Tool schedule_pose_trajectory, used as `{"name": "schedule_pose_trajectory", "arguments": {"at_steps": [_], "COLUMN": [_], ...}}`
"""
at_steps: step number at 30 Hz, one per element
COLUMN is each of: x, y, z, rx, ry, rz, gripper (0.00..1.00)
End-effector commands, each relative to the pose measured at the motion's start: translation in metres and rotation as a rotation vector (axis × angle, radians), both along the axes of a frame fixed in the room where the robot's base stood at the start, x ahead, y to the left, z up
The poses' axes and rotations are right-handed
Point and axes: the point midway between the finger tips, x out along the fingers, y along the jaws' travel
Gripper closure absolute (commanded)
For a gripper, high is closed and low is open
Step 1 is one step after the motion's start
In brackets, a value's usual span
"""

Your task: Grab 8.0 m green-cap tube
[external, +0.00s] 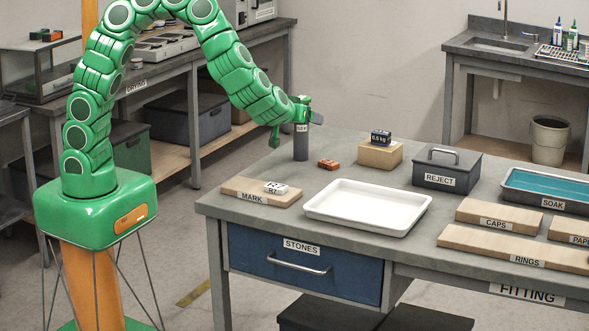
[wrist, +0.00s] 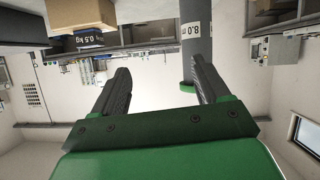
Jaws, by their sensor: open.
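The 8.0 m tube (external: 301,147) is a dark grey cylinder with a pale label, standing upright at the bench's back left. In the wrist view, which looks upside down, the tube (wrist: 194,55) shows its "8.0 m" label and a green cap (wrist: 188,87) at its lower end in the picture. My gripper (external: 299,120) is at the tube's top. In the wrist view my gripper (wrist: 160,66) is open, with nothing between its fingers in the middle. The tube lies toward the right finger, which overlaps it. Whether they touch, I cannot tell.
A small orange-brown block (external: 328,164) lies right of the tube. A cardboard box (external: 380,156) with a 0.5 kg weight (external: 381,138) stands behind it. A MARK board (external: 258,196) and white tray (external: 366,209) are in front. The REJECT box (external: 447,170) is farther right.

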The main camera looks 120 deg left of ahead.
Motion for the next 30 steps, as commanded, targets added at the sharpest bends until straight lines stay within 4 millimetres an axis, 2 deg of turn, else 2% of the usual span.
{"name": "schedule_pose_trajectory", "arguments": {"at_steps": [3, 6, 23, 30], "x": [-0.025, -0.036, -0.044, -0.051], "y": [0.009, 0.013, 0.044, 0.068], "z": [-0.008, -0.01, -0.026, -0.039], "rx": [0.023, 0.035, 0.038, 0.039], "ry": [0.052, 0.075, 0.081, 0.08], "rz": [0.087, 0.125, 0.133, 0.134], "gripper": [0.25, 0.25, 0.25, 0.25]}}
